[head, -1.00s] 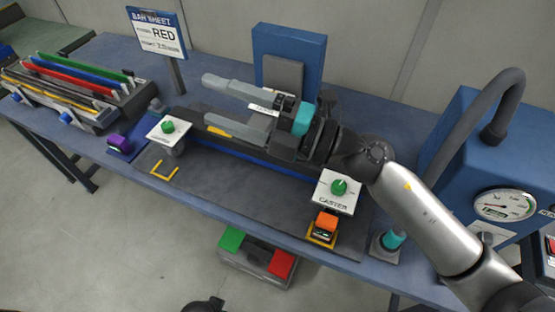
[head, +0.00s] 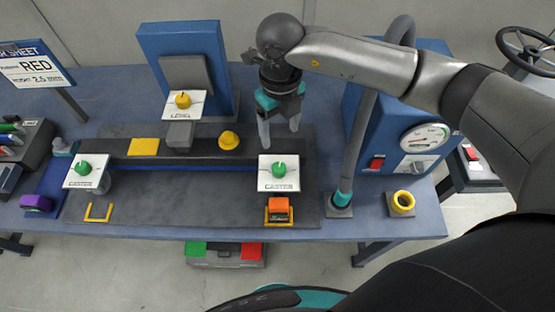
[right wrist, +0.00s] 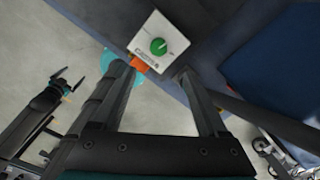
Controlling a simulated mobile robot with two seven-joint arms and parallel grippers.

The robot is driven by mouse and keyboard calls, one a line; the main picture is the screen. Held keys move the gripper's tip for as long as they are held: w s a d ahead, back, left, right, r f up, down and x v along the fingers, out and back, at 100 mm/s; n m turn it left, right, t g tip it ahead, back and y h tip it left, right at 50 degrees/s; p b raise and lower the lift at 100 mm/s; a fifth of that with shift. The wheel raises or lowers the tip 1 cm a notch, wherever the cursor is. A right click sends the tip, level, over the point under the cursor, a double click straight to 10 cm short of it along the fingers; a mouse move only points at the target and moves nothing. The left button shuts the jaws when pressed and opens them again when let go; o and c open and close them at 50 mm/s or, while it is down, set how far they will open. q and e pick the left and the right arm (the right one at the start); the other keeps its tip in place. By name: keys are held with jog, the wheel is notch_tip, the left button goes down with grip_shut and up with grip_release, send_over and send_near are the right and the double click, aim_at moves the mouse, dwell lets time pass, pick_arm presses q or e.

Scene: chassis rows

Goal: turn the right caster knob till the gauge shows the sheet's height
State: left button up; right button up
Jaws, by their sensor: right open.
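The right caster knob (head: 279,168) is green, with a light pointer mark, on a white plate lettered CASTER (head: 279,185). My right gripper (head: 280,138) is open, pointing down, its fingers just behind the plate in the head view. In the right wrist view the knob (right wrist: 158,46) shows beyond the two spread fingers, untouched. An orange device with a dark display (head: 280,206) sits in a yellow bracket before the plate; its reading is too small. A sign (head: 35,72) reads RED and apparently 2.5 mm. My left gripper (right wrist: 68,78) appears small at the right wrist view's left.
Another green caster knob (head: 83,168) stands at left, and a yellow level knob (head: 183,100) at the back. A yellow cone (head: 229,140) stands near the gripper. A thick grey hose (head: 362,120) and a round dial (head: 425,138) are at right.

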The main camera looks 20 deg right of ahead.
aim_at(279, 167)
notch_tip(279, 167, down, 14)
jog(key=shift+a+f+p, duration=0.1)
jog(key=shift+p, duration=0.2)
grip_shut()
dwell(0.7)
